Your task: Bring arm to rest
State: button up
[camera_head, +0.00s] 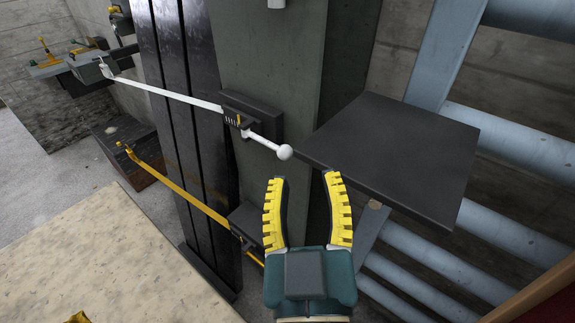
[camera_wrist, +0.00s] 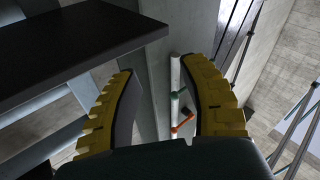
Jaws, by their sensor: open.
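My gripper (camera_head: 308,212) is at the lower middle of the head view. Its two yellow-padded fingers are apart, and nothing shows between them. The fingers also frame the wrist view (camera_wrist: 160,105) at left and right, with a gap between them. In the head view, a white lever (camera_head: 165,92) with a round ball end (camera_head: 284,152) lies just beyond the fingertips. I cannot tell whether the fingertips touch anything.
A dark flat plate (camera_head: 395,150) stands out right of my gripper, and it shows at upper left in the wrist view (camera_wrist: 70,45). Blue-grey pipes (camera_head: 520,140) run behind it. A yellow lever (camera_head: 180,192) sits lower left. A pale slab (camera_head: 90,260) fills the lower left.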

jog(key=s+d+r+m+t+h, duration=0.2)
jog(key=s+d+r+m, duration=0.15)
jog(key=d+r, duration=0.3)
notch_tip(320, 180, up, 25)
jog(key=p, duration=2.6)
jog(key=shift+w, duration=0.2)
jog(key=shift+d+f+h, duration=0.1)
jog(key=shift+d+h, duration=0.05)
jog(key=shift+h, duration=0.15)
